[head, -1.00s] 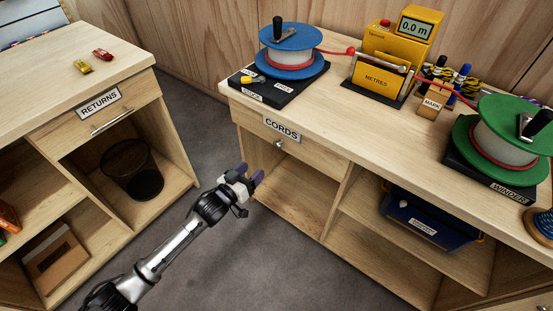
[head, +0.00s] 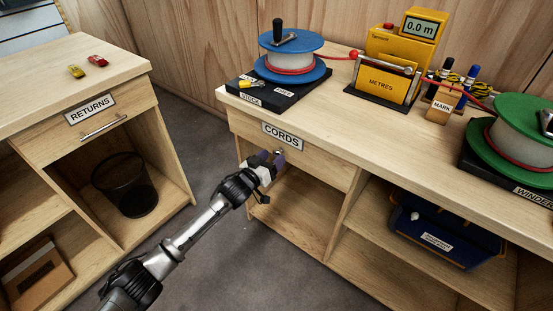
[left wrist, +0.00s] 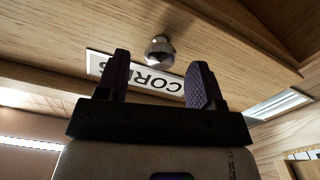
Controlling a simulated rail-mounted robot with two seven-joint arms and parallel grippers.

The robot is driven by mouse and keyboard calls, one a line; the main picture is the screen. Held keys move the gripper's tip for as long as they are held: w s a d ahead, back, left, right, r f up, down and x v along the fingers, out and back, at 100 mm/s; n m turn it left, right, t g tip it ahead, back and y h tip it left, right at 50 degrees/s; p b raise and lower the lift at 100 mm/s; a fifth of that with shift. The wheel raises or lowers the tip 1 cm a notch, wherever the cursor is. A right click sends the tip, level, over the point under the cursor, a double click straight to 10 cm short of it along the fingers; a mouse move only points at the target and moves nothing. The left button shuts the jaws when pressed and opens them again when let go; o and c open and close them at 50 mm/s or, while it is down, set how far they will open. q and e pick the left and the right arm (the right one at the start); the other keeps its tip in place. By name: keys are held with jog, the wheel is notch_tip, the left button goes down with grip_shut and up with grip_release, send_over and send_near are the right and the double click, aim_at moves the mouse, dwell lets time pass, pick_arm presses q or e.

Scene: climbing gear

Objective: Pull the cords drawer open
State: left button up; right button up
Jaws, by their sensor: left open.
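My left gripper (head: 268,160) is open right at the knob. In the left wrist view the knob (left wrist: 159,52) shows between the two dark fingers (left wrist: 158,84), a little beyond their tips, with nothing gripped. The CORDS label (left wrist: 140,75) shows upside down behind the fingers. My right gripper is not in view.
Blue reel (head: 291,60), yellow metre counter (head: 390,65) and green reel (head: 508,135) stand on the worktop. An open shelf below holds a blue bin (head: 445,235). The RETURNS cabinet (head: 60,90) stands left, with a black wire basket (head: 127,184). Grey floor lies between the cabinets.

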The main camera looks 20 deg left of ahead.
pick_arm(q)
jog(key=shift+b+x, duration=0.5)
jog(key=shift+x, duration=0.9)
jog(key=shift+c, duration=0.2)
grip_shut()
